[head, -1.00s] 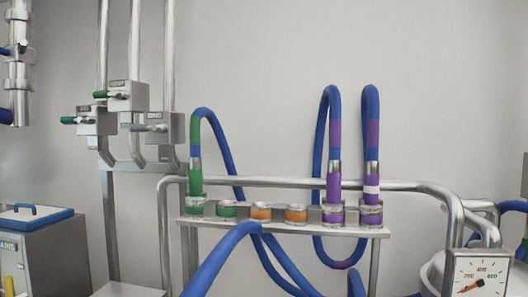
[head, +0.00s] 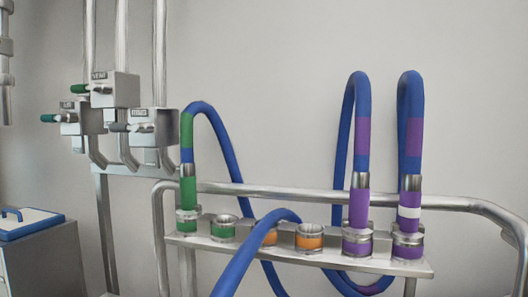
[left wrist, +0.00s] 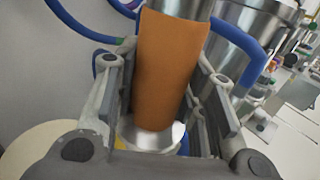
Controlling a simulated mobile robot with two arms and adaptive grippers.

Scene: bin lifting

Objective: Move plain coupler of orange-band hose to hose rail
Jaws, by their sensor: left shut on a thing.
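In the left wrist view my left gripper (left wrist: 166,95) is shut on an orange coupler (left wrist: 168,65), with one finger on each side. No white band shows on its orange part; a bright, pale metallic end (left wrist: 152,135) shows below it. In the head view the hose rail (head: 300,254) carries a row of green, orange and purple sockets. One orange socket (head: 310,237) is empty, and the other orange socket (head: 267,233) is partly hidden behind a blue hose (head: 245,262) arching in front of the rail. Neither gripper shows in the head view.
A green-band hose (head: 188,150) stands in the left green socket; the green socket (head: 223,228) beside it is empty. A metal pipe rail (head: 290,190) runs behind.

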